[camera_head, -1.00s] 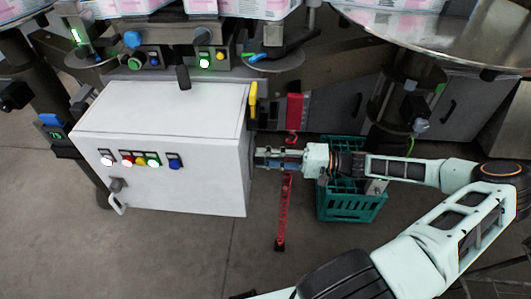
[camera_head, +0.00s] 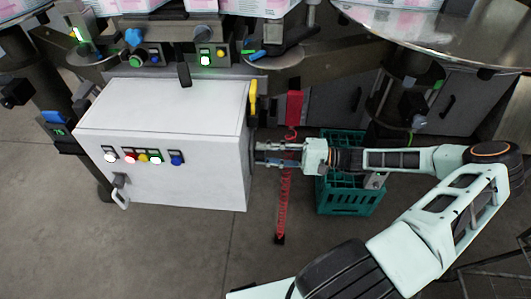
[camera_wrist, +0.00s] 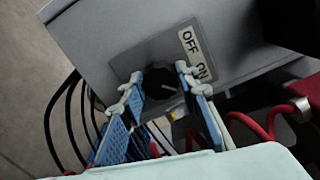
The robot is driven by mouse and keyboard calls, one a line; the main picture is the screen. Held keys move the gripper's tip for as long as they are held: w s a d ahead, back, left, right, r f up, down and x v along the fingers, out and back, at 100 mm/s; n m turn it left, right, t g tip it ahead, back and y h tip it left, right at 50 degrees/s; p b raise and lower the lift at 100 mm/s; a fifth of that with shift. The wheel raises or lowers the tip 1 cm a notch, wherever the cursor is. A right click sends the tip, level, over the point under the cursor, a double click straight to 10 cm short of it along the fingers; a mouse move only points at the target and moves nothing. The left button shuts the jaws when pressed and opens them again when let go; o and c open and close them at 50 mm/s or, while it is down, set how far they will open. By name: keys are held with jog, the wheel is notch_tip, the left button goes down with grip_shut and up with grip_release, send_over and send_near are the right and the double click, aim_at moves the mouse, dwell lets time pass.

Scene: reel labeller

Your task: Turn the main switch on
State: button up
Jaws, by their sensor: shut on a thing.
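The main switch (camera_wrist: 157,76) is a dark round knob on a grey plate on the right side of the white cabinet (camera_head: 165,105). A label (camera_wrist: 195,53) beside it reads OFF and ON. A small light mark shows on the knob, but I cannot tell which word it points at. My gripper (camera_head: 262,154) reaches the cabinet's right side from the right. In the wrist view its two blue-padded fingers (camera_wrist: 160,82) stand on either side of the knob, shut on it. The head camera does not show the switch's face.
A green crate (camera_head: 350,205) stands on the floor below my arm. A yellow handle (camera_head: 253,97) is above the gripper. Red and black cables (camera_wrist: 245,125) run near the fingers.

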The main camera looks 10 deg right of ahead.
jog(key=o, duration=1.2)
jog(key=shift+c, duration=0.2)
jog(key=shift+d, duration=0.1)
jog(key=v, duration=1.2)
